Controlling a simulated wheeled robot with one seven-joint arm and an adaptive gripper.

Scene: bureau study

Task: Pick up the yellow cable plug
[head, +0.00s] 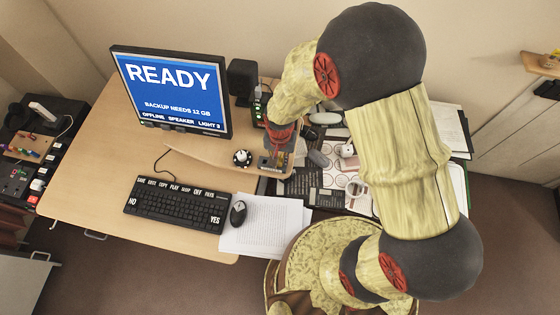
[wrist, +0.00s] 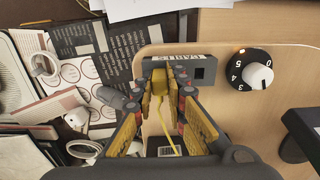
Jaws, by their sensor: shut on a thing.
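The yellow cable plug (wrist: 159,82) is between the fingertips of my gripper (wrist: 169,88) in the wrist view. The fingers are shut on it, and a thin yellow cable (wrist: 169,128) trails from it between them. The plug is at a dark grey box marked CABLES (wrist: 203,57), which has a dark square opening on its right part. I cannot tell whether the plug touches the box or sits in it. In the head view my gripper (head: 277,150) is over the same box (head: 267,163) at the desk's right side; the plug is not clear there.
A numbered dial with a white knob (wrist: 259,76) stands right of the box. The monitor (head: 172,90), keyboard (head: 178,203) and mouse (head: 238,213) are to the left in the head view. Papers, a mug and other clutter crowd the surface beyond the desk's right edge.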

